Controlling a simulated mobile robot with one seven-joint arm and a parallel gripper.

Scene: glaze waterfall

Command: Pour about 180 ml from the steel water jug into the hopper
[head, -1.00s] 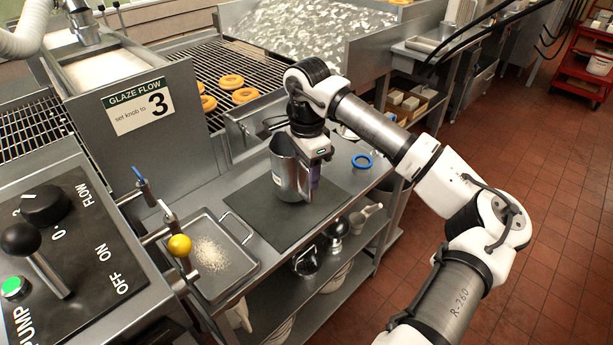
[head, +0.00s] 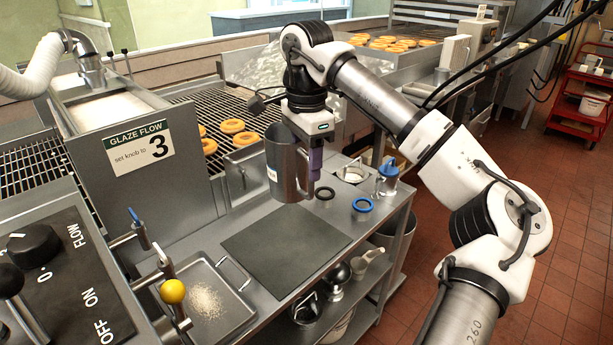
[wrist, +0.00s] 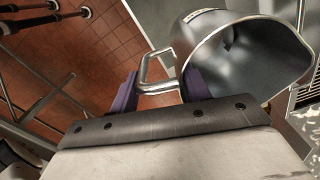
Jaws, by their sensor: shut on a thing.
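The steel water jug (head: 284,168) hangs upright in the air above the dark mat (head: 285,245). My gripper (head: 316,160) is shut on the jug's handle, at its right side. In the wrist view the purple fingers of my gripper (wrist: 160,90) sit on both sides of the handle, and the open mouth of the jug (wrist: 245,62) shows. I cannot tell the water level inside. The hopper, a steel box (head: 140,180) with a pale surface inside, stands at the left and carries the "GLAZE FLOW set knob to 3" label. The jug is to the right of it, apart from it.
A conveyor grid (head: 215,115) with doughnuts runs behind the bench. A tray (head: 235,300) with spilled grains and a yellow-knobbed valve (head: 172,291) are front left.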

